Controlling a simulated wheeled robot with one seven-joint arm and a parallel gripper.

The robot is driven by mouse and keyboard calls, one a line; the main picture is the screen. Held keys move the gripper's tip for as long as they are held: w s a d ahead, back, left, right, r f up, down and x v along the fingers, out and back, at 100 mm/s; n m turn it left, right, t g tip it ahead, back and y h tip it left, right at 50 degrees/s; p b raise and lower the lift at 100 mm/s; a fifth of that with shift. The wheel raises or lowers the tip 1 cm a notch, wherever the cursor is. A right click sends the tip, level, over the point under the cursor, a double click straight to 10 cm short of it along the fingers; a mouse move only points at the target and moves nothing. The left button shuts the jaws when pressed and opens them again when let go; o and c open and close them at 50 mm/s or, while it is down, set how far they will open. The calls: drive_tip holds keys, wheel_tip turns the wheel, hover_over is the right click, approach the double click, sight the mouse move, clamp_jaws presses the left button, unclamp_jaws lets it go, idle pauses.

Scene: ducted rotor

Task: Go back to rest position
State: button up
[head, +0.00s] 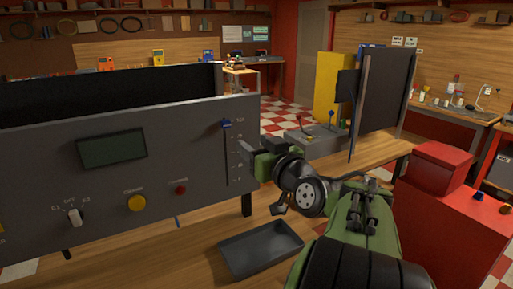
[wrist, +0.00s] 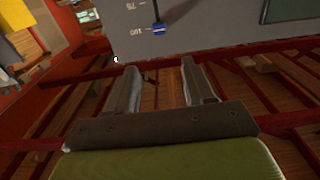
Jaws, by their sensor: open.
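My gripper (head: 256,147) is beside the right end of a grey control panel (head: 60,165), near its slider scale. In the wrist view its two fingers (wrist: 160,70) are apart with nothing between them. The panel's blue slider knob (head: 226,124) sits at the top of its slot. In the wrist view the knob (wrist: 158,29) is beyond the fingertips, by the 100 mark, and apart from them. My green arm reaches in from the lower right.
The panel also bears a yellow button (head: 136,203), a red button (head: 180,190), a rotary switch (head: 75,216) and a dark display (head: 111,149). A grey tray (head: 260,268) lies on the wooden bench below my gripper. A red cabinet (head: 445,205) stands to the right.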

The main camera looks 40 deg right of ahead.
idle(0.3)
drive_tip(key=s+a+f+n+g+y+p, duration=0.1)
drive_tip(key=a+f+n+g+y+p, duration=0.15)
drive_tip(key=a, duration=0.75)
drive_tip(key=s+a+f+n+g+y+p, duration=0.1)
drive_tip(key=a+f+g+y+p, duration=0.2)
drive_tip(key=a, duration=0.8)
drive_tip(key=s+a+f+g+p, duration=0.1)
drive_tip(key=s+a+f+g, duration=0.1)
drive_tip(key=s, duration=0.5)
drive_tip(key=s+a+f+g+p, duration=0.1)
drive_tip(key=s+a+f+g, duration=0.2)
drive_tip(key=s, duration=0.4)
drive_tip(key=shift+s+f+g, duration=0.15)
drive_tip(key=shift+f+g, duration=0.25)
drive_tip(key=shift+g, duration=0.25)
